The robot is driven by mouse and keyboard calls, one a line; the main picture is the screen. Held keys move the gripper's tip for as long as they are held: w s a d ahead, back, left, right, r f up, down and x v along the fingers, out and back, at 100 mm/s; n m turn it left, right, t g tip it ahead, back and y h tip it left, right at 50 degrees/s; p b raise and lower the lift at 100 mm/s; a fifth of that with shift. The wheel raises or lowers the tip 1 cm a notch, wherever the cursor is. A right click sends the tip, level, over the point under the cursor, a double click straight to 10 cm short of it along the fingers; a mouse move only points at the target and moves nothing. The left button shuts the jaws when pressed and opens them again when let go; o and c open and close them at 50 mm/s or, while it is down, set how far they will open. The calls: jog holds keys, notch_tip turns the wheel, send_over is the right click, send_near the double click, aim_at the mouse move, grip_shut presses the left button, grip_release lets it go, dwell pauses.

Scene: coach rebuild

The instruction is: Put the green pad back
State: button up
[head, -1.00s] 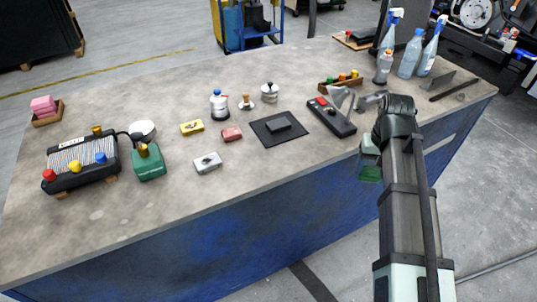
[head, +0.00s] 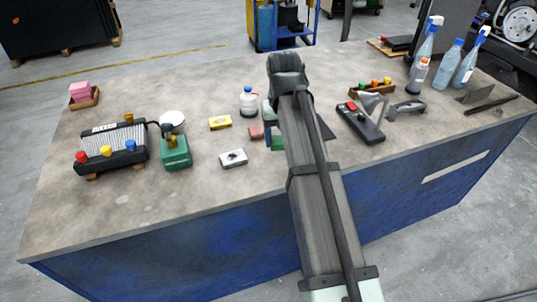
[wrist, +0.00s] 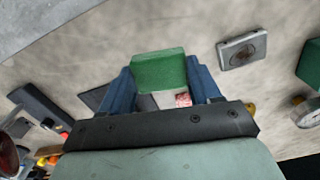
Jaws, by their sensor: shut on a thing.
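The green pad (wrist: 160,70) is a small block held between the two blue fingers of my gripper (wrist: 160,88) in the wrist view. In the head view a bit of the green pad (head: 277,143) shows beside my arm, and my gripper (head: 270,137) is mostly behind the arm. The pad appears to be above the table, right of the silver box (head: 233,158). The dark mat (head: 326,130) is mostly hidden behind my arm; part of it shows in the wrist view (wrist: 93,97).
A red block (head: 256,132) and a yellow block (head: 220,122) lie close by. A white bottle (head: 249,102) stands behind. A black remote-like box (head: 360,123) and spray bottles (head: 425,45) are right.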

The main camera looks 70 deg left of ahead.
aim_at(269, 155)
jog(key=shift+s+a+r, duration=0.3)
jog(key=shift+s+a, duration=0.2)
jog(key=shift+s+a+r, duration=0.25)
jog(key=shift+s+a, duration=0.2)
jog(key=shift+s, duration=0.05)
jog(key=shift+a+f+n, duration=0.35)
jog(key=shift+a+f, duration=0.05)
jog(key=shift+f, duration=0.95)
jog(key=shift+a+f+n, duration=0.3)
jog(key=shift+a+f, duration=0.1)
jog(key=shift+f, duration=0.9)
jog(key=shift+a+f+n, duration=0.35)
jog(key=shift+a+f, duration=0.05)
jog(key=shift+f, duration=0.95)
jog(key=shift+f, duration=0.1)
jog(key=o, duration=1)
notch_tip(269, 155, up, 12)
jog(key=shift+r, duration=0.1)
